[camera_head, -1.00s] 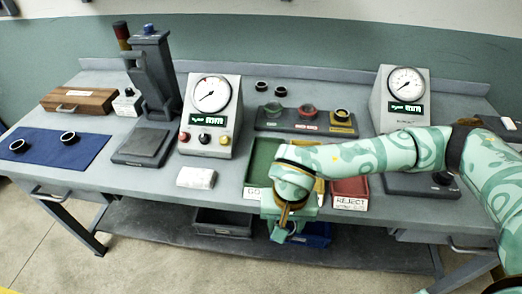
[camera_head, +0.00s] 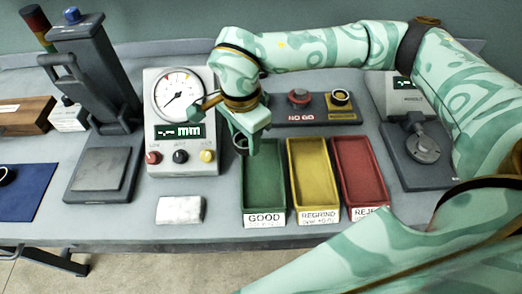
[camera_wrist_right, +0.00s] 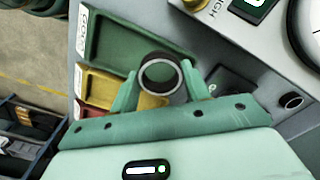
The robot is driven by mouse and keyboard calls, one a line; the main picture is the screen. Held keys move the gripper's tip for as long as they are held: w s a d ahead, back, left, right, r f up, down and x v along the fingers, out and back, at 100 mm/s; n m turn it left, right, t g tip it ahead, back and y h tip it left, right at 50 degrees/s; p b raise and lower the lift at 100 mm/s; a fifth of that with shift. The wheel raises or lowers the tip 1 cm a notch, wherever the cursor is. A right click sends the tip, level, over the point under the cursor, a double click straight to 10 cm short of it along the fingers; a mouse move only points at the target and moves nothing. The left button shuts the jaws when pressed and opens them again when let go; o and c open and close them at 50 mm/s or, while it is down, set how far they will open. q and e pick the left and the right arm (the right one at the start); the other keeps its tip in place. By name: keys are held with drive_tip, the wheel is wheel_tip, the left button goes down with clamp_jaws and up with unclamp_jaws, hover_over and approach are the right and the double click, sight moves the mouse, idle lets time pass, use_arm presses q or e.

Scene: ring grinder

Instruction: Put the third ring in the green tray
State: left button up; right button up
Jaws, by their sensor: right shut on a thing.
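My right gripper (camera_head: 243,140) is shut on a dark ring (camera_wrist_right: 160,74) with a bright inner edge. It holds the ring at the back left corner of the green tray (camera_head: 263,212), which is labelled GOOD. In the right wrist view the ring sits between the two fingertips (camera_wrist_right: 158,86), overlapping the green tray's edge (camera_wrist_right: 183,60). I cannot tell its exact height above the tray. The green tray's visible floor looks empty. My left gripper is not in view.
The yellow regrind tray (camera_head: 313,175) and red reject tray (camera_head: 360,175) stand to the right. The gauge box (camera_head: 180,120) and a white block (camera_head: 180,210) are to the left. A ring (camera_head: 6,176) lies on the blue mat (camera_head: 28,190).

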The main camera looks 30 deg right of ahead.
sight(261, 158)
drive_tip(key=f, duration=0.1)
drive_tip(key=d+f, duration=0.1)
drive_tip(key=w+f, duration=0.1)
drive_tip(key=shift+d, duration=0.25)
drive_tip(key=shift+d+f+b, duration=0.35)
drive_tip(key=shift+d+f, duration=0.5)
drive_tip(key=shift+f, duration=0.05)
drive_tip(key=shift+s+d+f, duration=0.1)
drive_tip(key=shift+s+d, duration=0.05)
drive_tip(key=shift+d+f, duration=0.25)
drive_tip(key=shift+f, duration=0.05)
drive_tip(key=f, duration=0.1)
drive_tip(key=f+b, duration=0.1)
drive_tip(key=f, duration=0.1)
drive_tip(key=shift+d+f, duration=0.2)
drive_tip(key=shift+f, duration=0.1)
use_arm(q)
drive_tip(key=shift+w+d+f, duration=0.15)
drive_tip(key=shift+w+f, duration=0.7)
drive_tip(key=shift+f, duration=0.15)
use_arm(e)
drive_tip(key=shift+r, duration=0.1)
drive_tip(key=o, duration=1)
drive_tip(key=shift+o, duration=0.2)
